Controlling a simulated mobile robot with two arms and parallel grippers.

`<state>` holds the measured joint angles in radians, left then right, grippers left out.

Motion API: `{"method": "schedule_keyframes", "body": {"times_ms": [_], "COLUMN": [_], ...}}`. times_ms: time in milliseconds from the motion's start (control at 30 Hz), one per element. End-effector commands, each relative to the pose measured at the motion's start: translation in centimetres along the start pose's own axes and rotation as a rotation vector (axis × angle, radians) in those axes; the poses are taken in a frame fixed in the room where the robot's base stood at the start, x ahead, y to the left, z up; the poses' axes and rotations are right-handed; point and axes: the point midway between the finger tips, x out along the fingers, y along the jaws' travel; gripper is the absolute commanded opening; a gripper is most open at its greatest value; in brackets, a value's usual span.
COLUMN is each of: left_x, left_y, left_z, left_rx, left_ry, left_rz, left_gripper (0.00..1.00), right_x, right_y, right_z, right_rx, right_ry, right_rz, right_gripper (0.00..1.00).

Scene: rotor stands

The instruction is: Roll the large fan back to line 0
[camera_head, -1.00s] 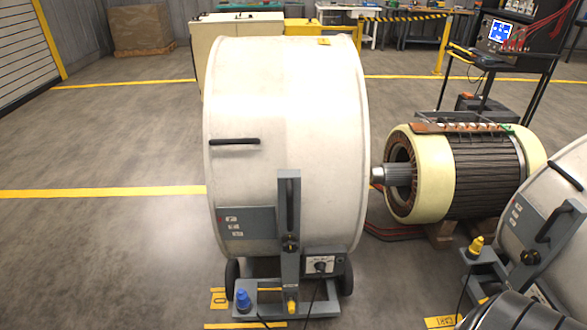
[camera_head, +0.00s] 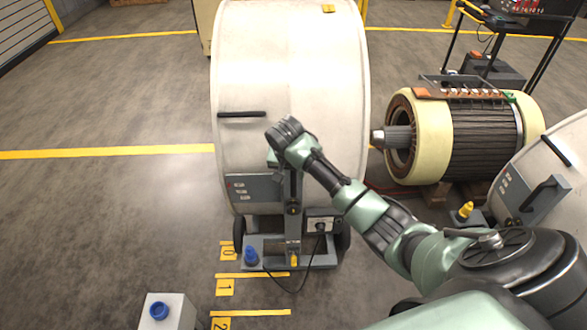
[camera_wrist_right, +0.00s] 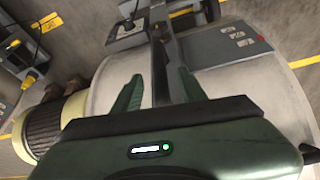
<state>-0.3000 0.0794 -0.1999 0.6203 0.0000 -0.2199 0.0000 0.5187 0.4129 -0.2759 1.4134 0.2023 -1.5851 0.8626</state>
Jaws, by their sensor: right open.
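The large fan (camera_head: 300,70), a big white drum on a grey wheeled base (camera_head: 268,262), stands upright in the middle of the head view. The front of its base is close behind the yellow line above floor label 1 (camera_head: 225,287). Floor label 0 (camera_head: 228,251) lies left of the base; its line is mostly hidden by the base. My right gripper (camera_head: 287,160) is at the top of the fan's upright grey handle post. In the wrist view my right gripper (camera_wrist_right: 160,80) is open, with the post (camera_wrist_right: 160,50) between its fingers. Contact cannot be told. My left gripper is out of view.
A cream-ended rotor (camera_head: 465,135) lies right of the fan, its shaft close to the drum. Another white fan (camera_head: 550,185) stands at the right. A grey post with a blue button (camera_head: 159,310) stands front left. Floor label 2 (camera_head: 220,322) is nearer. The left floor is clear.

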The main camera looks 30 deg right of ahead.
Motion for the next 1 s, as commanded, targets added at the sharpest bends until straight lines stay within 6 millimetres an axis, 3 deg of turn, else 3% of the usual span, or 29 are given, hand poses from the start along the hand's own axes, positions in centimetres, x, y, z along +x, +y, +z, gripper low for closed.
{"method": "schedule_keyframes", "body": {"times_ms": [33,133,600,1000], "left_x": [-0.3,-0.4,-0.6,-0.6], "left_y": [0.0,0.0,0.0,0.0], "left_z": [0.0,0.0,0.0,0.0], "left_rx": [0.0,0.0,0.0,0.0], "left_ry": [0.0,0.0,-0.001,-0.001], "left_rz": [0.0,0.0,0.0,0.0], "left_gripper": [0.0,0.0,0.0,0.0], "right_x": [-1.3,-1.9,4.7,5.7], "right_y": [0.0,0.0,0.1,0.1], "right_z": [-0.8,-1.2,-1.2,-1.2], "right_rx": [0.015,0.032,0.033,0.031], "right_ry": [0.005,0.006,0.006,0.007], "right_rz": [0.002,0.007,0.008,0.007], "right_gripper": [0.41,0.41,0.41,0.41]}}
